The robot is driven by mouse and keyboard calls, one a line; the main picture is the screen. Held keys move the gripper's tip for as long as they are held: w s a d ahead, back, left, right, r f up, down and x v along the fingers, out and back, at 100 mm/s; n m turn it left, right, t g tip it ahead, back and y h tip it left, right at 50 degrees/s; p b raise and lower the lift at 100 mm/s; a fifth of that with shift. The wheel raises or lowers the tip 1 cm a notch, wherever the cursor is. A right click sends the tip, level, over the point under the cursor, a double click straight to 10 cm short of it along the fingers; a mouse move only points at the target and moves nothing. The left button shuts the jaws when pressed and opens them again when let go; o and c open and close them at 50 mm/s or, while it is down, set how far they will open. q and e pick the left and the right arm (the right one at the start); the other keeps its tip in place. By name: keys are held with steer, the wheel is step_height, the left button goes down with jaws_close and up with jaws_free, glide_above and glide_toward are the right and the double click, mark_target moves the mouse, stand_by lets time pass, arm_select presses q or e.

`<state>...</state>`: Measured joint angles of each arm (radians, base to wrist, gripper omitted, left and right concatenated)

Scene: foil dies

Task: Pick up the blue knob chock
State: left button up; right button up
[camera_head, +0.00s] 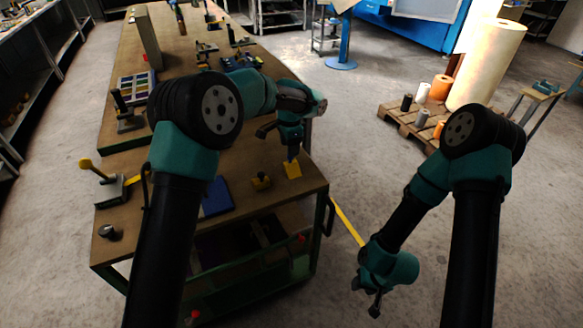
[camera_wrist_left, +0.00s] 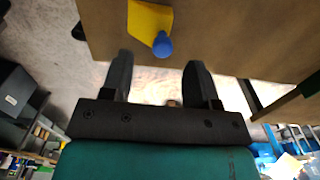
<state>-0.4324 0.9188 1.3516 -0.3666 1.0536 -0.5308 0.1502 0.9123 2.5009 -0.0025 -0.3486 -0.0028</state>
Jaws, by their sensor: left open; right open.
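The blue knob chock is a yellow block (camera_wrist_left: 149,18) with a round blue knob (camera_wrist_left: 163,46), at the top middle of the left wrist view. In the head view its yellow body (camera_head: 293,171) lies near the right edge of the bench; I cannot clearly make out its knob there. My left gripper (camera_head: 279,146) is just above it. In the left wrist view the gripper (camera_wrist_left: 159,62) is open and empty, with the knob just beyond and between the fingertips. My right gripper (camera_head: 366,298) hangs open over the floor right of the bench.
A blue plate (camera_head: 216,197) lies further left, near a yellow-handled clamp (camera_head: 108,181). A pallet (camera_head: 410,127) with rolls stands on the floor at right.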

mark_target(292, 165)
arm_select(q)
steer(key=shift+w+f, duration=0.2)
steer(key=shift+f, duration=2.45)
jaws_close()
